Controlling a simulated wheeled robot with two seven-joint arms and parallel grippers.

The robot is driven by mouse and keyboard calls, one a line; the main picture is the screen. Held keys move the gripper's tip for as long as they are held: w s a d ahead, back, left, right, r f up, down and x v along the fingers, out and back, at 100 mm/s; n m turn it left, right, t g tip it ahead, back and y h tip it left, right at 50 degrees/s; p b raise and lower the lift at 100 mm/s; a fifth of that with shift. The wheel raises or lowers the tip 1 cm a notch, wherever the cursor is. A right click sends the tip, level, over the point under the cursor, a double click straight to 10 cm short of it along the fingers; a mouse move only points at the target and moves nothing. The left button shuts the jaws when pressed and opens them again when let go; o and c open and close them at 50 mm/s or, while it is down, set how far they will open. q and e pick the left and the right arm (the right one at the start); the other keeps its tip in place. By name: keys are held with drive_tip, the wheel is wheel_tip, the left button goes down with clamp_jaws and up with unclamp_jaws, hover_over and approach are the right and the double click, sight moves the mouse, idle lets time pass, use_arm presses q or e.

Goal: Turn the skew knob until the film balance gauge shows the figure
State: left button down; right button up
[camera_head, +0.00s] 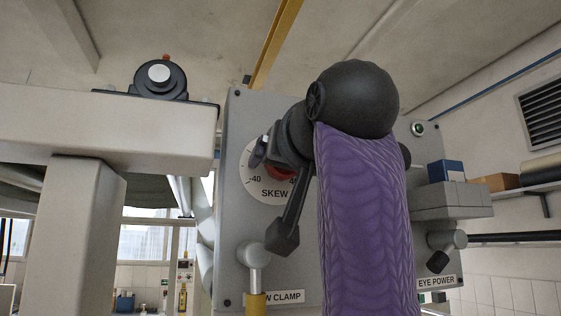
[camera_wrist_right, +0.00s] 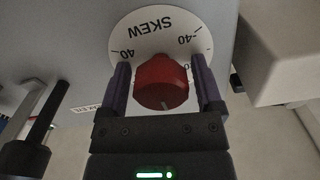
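The red skew knob (camera_wrist_right: 162,82) sits on a white round dial (camera_wrist_right: 128,30) marked SKEW, with 40 and -40 on it. In the head view only a bit of the red knob (camera_head: 281,172) shows behind my right gripper (camera_head: 279,165). In the wrist view, which is upside down, my right gripper (camera_wrist_right: 161,75) has one finger on each side of the knob. The fingers look spread, with narrow gaps to the knob; contact cannot be told for sure. A pale mark shows on the knob's face. No film balance gauge can be made out. My left gripper is out of view.
The grey panel (camera_head: 235,215) carries the dial. A lever (camera_head: 254,257) stands below it by a partly hidden CLAMP label (camera_head: 284,297). A beige beam (camera_head: 120,125) lies left. An EYE POWER label (camera_head: 436,282) and a grey box (camera_head: 450,201) are at right.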

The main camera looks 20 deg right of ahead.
drive_tip(key=c, duration=1)
drive_tip(key=shift+n, duration=1.3)
drive_tip(key=n, duration=0.3)
drive_tip(key=shift+n+b, duration=0.3)
drive_tip(key=shift+b, duration=0.05)
drive_tip(key=n, duration=0.5)
drive_tip(key=shift+r, duration=0.1)
drive_tip(key=shift+n, duration=0.4)
